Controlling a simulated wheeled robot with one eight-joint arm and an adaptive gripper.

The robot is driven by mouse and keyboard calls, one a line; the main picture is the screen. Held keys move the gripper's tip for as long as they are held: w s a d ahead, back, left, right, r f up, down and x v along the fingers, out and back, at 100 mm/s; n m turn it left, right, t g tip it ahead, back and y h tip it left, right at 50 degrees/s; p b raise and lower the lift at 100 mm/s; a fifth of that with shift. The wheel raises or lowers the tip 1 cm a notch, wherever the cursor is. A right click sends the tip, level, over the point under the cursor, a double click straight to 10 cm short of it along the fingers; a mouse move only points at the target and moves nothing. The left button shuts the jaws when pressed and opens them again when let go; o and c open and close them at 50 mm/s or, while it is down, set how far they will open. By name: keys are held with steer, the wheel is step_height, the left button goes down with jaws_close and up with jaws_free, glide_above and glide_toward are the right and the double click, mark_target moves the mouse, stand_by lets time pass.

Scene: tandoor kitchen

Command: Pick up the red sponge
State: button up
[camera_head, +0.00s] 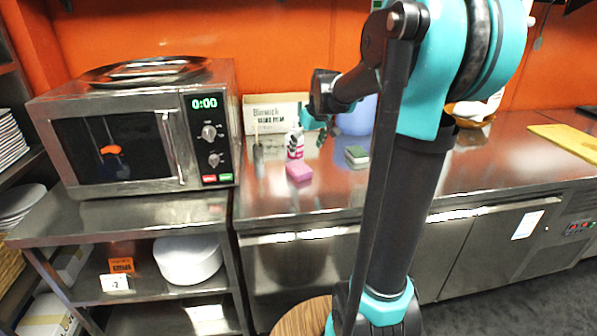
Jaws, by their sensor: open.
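A green-topped sponge (356,155) lies to the right. The microwave (130,130) bounds the left; a white box (270,112) stands behind. A yellow board (570,140) lies far right.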

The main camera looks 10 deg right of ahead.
glide_above(299, 167)
steer(key=s+d, duration=0.1)
step_height(299, 167, down, 5)
steer(key=shift+s+d+r, duration=0.1)
steer(key=shift+s+r, duration=0.05)
steer(key=shift+r, duration=0.05)
steer(key=x, duration=0.4)
steer(key=shift+s+a+f, duration=0.15)
steer(key=shift+a+f, duration=0.1)
steer(key=shift+a, duration=0.05)
steer(key=shift+f, duration=0.45)
steer(key=shift+f, duration=0.25)
steer(key=c, duration=0.9)
steer(key=shift+o, duration=0.2)
steer(key=shift+r, duration=0.1)
